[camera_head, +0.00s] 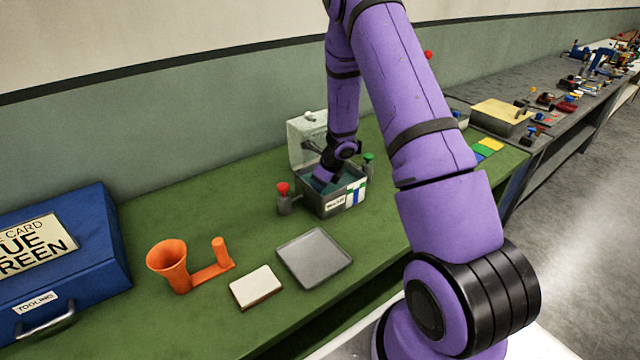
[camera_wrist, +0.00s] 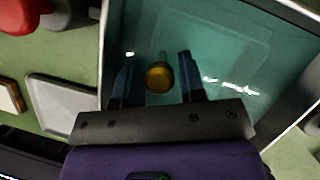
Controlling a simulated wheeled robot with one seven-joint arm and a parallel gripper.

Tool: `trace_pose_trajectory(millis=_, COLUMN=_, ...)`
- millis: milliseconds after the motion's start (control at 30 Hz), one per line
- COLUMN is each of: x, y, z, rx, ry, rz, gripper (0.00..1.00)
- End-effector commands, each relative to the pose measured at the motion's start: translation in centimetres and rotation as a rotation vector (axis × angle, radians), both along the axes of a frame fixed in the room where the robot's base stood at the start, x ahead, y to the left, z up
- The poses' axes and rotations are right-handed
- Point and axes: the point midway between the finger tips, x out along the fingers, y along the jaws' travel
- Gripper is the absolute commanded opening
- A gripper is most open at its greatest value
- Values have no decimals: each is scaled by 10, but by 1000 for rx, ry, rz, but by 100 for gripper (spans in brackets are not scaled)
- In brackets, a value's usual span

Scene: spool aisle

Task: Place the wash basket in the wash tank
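The wash tank (camera_head: 348,198) is a grey box on the green bench, with its pale lid (camera_head: 299,136) standing open at the back. My gripper (camera_head: 325,178) reaches down into the tank's opening. In the wrist view the tank's rim (camera_wrist: 103,50) surrounds teal liquid. My gripper (camera_wrist: 157,80) has its two fingers apart there, with a round gold knob (camera_wrist: 159,77) between them and gaps on both sides. A faint rectangular outline shows in the liquid around the knob; it may be the wash basket, but I cannot tell clearly.
A red-topped bottle (camera_head: 283,197) and a green-topped one (camera_head: 368,166) flank the tank. A grey tray (camera_head: 315,257), a white-topped block (camera_head: 257,287), an orange funnel piece (camera_head: 168,258) and a blue case (camera_head: 95,250) stand to the left. Bench between the case and tank is partly clear.

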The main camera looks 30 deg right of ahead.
Motion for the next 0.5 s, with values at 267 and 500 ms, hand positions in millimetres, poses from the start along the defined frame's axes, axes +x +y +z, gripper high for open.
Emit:
trace_pose_trajectory(millis=267, x=-2, y=-1, z=10, rx=-1, ry=-2, rz=1, gripper=37)
trace_pose_trajectory(millis=500, x=-15, y=-9, z=48, rx=-2, ry=-4, rz=1, gripper=37)
